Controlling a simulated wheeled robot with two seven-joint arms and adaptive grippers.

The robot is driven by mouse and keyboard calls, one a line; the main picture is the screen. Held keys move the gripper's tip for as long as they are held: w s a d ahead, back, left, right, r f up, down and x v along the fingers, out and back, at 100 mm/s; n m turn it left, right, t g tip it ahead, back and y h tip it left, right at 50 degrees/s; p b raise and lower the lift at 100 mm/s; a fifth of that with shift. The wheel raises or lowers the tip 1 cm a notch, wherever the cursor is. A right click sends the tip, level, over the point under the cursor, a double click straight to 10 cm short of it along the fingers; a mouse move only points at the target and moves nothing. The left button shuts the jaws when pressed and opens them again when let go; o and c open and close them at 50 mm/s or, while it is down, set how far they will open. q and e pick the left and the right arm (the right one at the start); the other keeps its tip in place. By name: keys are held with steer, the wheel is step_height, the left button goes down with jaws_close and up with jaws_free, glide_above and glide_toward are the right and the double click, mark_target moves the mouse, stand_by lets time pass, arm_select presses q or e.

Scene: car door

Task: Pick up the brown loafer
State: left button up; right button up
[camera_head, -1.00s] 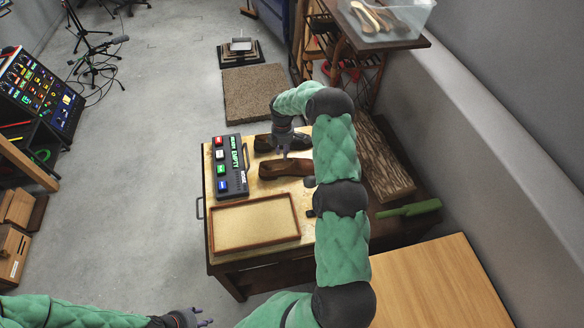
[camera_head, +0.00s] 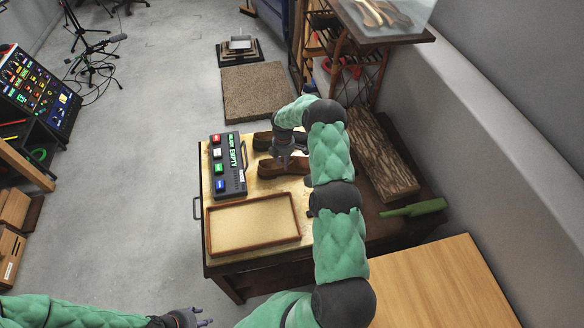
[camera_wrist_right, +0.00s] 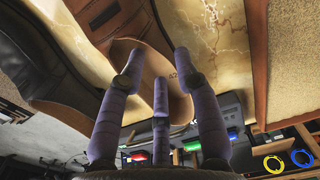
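The brown loafer (camera_head: 272,168) lies on the work table, with a second, darker brown shoe (camera_head: 262,141) just behind it. My right gripper (camera_head: 284,158) is right above the near loafer, partly hiding it. In the right wrist view its three purple fingers (camera_wrist_right: 160,75) are spread apart over the loafer's heel end, where a tan insole (camera_wrist_right: 155,68) marked 42 shows. Nothing is visibly held; whether a fingertip touches the shoe cannot be told. The far shoe (camera_wrist_right: 30,50) looks dark at the left there. My left gripper (camera_head: 203,318) is at the bottom edge, its fingers apart and empty.
A button panel (camera_head: 228,165) lies left of the shoes and a brown-rimmed tray (camera_head: 252,223) in front of them. A wooden surface (camera_head: 440,285) stands at the lower right.

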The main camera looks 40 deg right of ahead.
step_height(320, 180, down, 4)
steer(key=shift+r, duration=0.25)
jaws_close()
steer(key=shift+r, duration=0.1)
steer(key=shift+r, duration=0.1)
